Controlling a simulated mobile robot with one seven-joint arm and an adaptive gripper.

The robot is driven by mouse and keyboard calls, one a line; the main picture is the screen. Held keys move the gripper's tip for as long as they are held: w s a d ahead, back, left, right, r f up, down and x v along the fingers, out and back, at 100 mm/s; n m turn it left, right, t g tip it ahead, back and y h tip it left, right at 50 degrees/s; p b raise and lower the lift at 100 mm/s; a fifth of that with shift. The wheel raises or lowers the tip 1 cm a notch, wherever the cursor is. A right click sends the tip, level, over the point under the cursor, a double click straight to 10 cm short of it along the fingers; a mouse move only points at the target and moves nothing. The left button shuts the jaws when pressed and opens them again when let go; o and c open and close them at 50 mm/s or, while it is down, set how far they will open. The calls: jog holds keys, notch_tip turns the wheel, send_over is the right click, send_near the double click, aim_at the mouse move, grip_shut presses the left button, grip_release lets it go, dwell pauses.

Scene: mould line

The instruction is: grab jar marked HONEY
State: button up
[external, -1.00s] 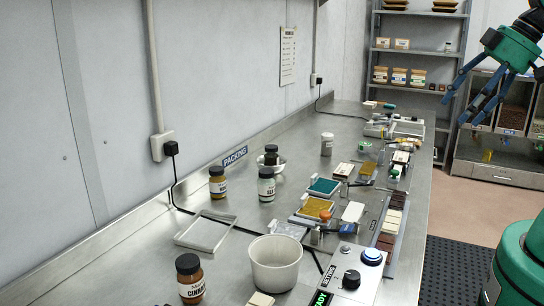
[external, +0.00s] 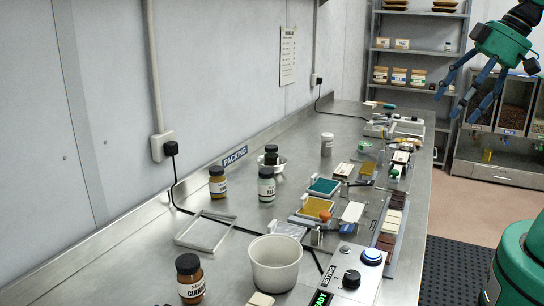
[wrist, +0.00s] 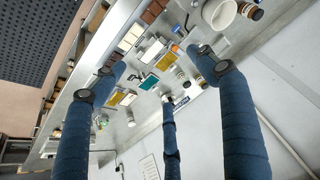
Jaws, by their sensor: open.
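No label reading HONEY can be made out. Several dark-capped jars stand upright on the steel bench (external: 150,262). A brown jar (external: 190,280) at the front reads CINN. An amber-yellow jar (external: 217,184) by the wall has a label too small to read. A pale jar (external: 266,186) stands right of it, its label also unclear. Another dark-capped jar (external: 271,153) is by a small metal bowl, partly hidden. My gripper (external: 458,106) is open and empty, high at the right, well away from the jars. Its spread blue fingers also show in the wrist view (wrist: 160,76).
A white tub (external: 276,265) and a clear frame (external: 205,232) stand near the front jar. Moulds, coloured pads (external: 323,187) and a control panel (external: 350,284) crowd the bench's right side. A grey pot (external: 327,145) stands farther back. Shelves (external: 412,58) stand behind.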

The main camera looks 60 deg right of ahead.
jog(key=w+a+f+m+g+y, duration=0.1)
jog(key=w+m+y, duration=0.35)
jog(key=w, duration=1.35)
jog(key=w+a+f+m+g+y, duration=0.15)
jog(key=w+m, duration=0.55)
jog(key=w, duration=1)
jog(key=w+d+f+m+t+y, duration=0.1)
jog(key=w+d+f+m, duration=0.3)
jog(key=w+f, duration=0.3)
jog(key=w+d+f+m+t+y, duration=0.1)
jog(key=w+d+f+m+y, duration=0.1)
jog(key=w+d+f+m, duration=0.2)
jog(key=w+d+f+m+t+y, duration=0.2)
jog(key=w+d+f+m, duration=0.2)
jog(key=w+f, duration=0.7)
jog(key=w+d, duration=0.1)
jog(key=w, duration=0.5)
jog(key=shift+w, duration=0.35)
jog(key=shift+d, duration=0.1)
notch_tip(320, 180, down, 8)
jog(key=shift+r+b, duration=0.1)
jog(key=shift+b, duration=0.7)
jog(key=shift+w+a+f, duration=0.25)
jog(key=shift+w+a, duration=0.05)
jog(key=shift+a, duration=0.2)
